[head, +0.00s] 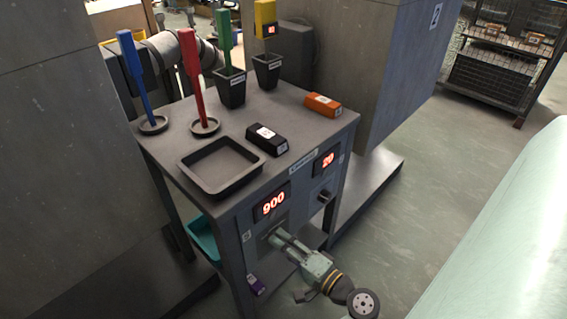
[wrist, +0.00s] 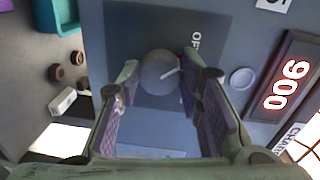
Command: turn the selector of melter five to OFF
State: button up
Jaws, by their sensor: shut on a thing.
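The pointer line slants toward the right of the wrist view, toward the partly hidden OFF lettering (wrist: 194,45). In the head view my gripper (head: 277,237) reaches the panel below the red 900 display (head: 273,204), and it hides the knob there. The 900 display also shows in the wrist view (wrist: 287,88).
The bench top holds an empty dark tray (head: 190,178), a black box (head: 267,140), an orange box (head: 323,105) and upright blue, red, green and yellow tools. A second knob (head: 325,196) sits under the 20 display (head: 327,160). Open floor (head: 430,170) lies to the right.

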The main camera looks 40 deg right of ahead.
jog(key=shift+n+b, duration=0.35)
jog(key=shift+n, duration=0.25)
jog(key=o, duration=1.2)
jog(key=shift+c, duration=0.2)
jog(key=shift+s, duration=0.1)
jog(key=s, duration=1.1)
jog(key=shift+s+d+r, duration=0.4)
jog(key=shift+d+r, duration=0.05)
